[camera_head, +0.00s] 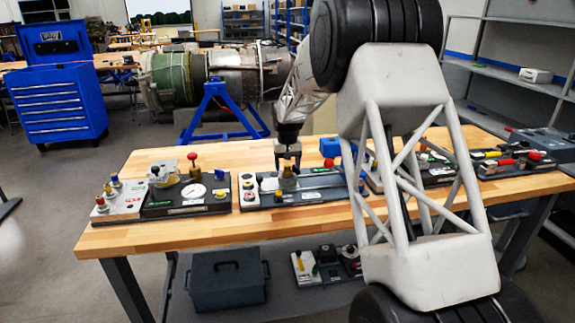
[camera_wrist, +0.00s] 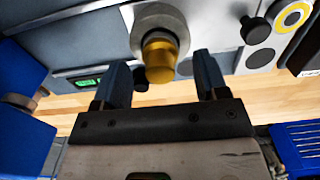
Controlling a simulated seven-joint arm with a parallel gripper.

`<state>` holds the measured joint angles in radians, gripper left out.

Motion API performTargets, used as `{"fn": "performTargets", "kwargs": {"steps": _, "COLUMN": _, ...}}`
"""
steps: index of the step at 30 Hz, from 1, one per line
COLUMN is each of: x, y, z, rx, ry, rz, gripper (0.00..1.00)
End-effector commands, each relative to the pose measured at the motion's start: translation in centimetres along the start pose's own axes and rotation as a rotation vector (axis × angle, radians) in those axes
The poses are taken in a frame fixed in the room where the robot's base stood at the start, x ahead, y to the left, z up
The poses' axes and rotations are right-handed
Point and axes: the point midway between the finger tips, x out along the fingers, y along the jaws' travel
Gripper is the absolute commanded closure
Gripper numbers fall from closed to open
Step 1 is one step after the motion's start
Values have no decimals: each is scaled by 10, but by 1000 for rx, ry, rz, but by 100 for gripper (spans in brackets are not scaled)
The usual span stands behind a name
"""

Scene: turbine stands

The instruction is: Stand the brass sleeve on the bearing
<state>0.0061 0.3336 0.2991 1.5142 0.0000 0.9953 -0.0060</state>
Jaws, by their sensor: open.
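The brass sleeve (camera_wrist: 160,58) is a short gold cylinder between my two fingers in the wrist view. A round pale metal seat, which looks like the bearing (camera_wrist: 152,14), shows directly behind it; the sleeve overlaps it, and I cannot tell whether the sleeve is fully seated. In the head view the sleeve (camera_head: 288,171) shows small, upright over the middle stand. My gripper (camera_wrist: 161,66) is open, with one finger on each side of the sleeve and a visible gap to each. In the head view my gripper (camera_head: 288,153) points down just above the sleeve.
The middle stand (camera_head: 325,194) sits on the wooden bench (camera_head: 150,236). A gauge stand (camera_head: 188,206) is to its left, and more stands are to the right, partly behind my arm. A blue block (camera_head: 330,147) stands close behind. The bench's front strip is clear.

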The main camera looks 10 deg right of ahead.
Motion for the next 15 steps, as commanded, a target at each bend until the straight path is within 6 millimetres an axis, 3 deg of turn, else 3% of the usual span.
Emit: {"fn": "performTargets", "kwargs": {"steps": 15, "x": -19, "y": 0, "z": 0, "rx": 0, "ry": 0, "rz": 0, "gripper": 33}}
